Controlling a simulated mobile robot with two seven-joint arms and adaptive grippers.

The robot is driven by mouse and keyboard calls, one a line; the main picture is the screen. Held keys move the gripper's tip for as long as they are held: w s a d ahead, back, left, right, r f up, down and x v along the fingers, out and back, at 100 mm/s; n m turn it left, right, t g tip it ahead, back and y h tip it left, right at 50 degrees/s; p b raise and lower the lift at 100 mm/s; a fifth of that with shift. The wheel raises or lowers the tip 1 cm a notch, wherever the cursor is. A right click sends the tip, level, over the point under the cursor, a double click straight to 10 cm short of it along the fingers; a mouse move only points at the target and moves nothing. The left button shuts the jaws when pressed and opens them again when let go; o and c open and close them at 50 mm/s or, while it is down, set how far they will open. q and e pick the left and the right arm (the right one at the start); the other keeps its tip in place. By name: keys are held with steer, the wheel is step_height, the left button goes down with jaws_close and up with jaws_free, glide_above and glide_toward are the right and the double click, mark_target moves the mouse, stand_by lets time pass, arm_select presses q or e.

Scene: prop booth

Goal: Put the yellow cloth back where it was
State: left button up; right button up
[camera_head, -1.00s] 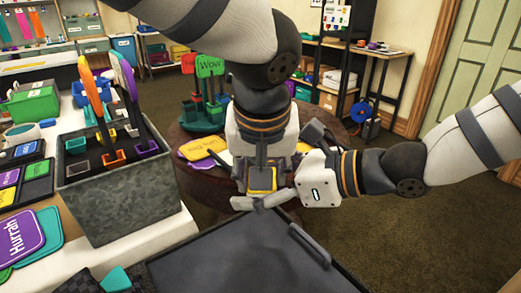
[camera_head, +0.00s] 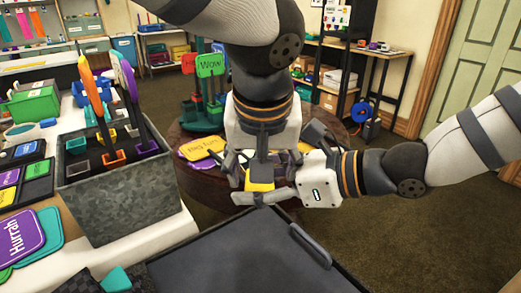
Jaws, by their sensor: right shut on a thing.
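The yellow cloth (camera_head: 260,187) shows as a small patch between my two grippers, in front of the round brown table; the rest of it is hidden. My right gripper (camera_head: 262,197) reaches in from the right and is shut on the cloth. My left gripper (camera_head: 260,174) points down from above, directly over the cloth, with its fingers spread apart. The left gripper's body covers part of the cloth, and I cannot tell whether its fingers still touch it.
The round brown table (camera_head: 215,190) behind carries a yellow sign (camera_head: 203,148) and a teal stand (camera_head: 203,115) with upright signs. A grey metal bin (camera_head: 120,205) with colourful props stands on the white table at left. A dark tray (camera_head: 235,255) lies in front. Floor at right is clear.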

arm_select(q)
steer(key=v, duration=0.6)
steer(key=shift+r, duration=0.35)
steer(key=shift+s, duration=0.1)
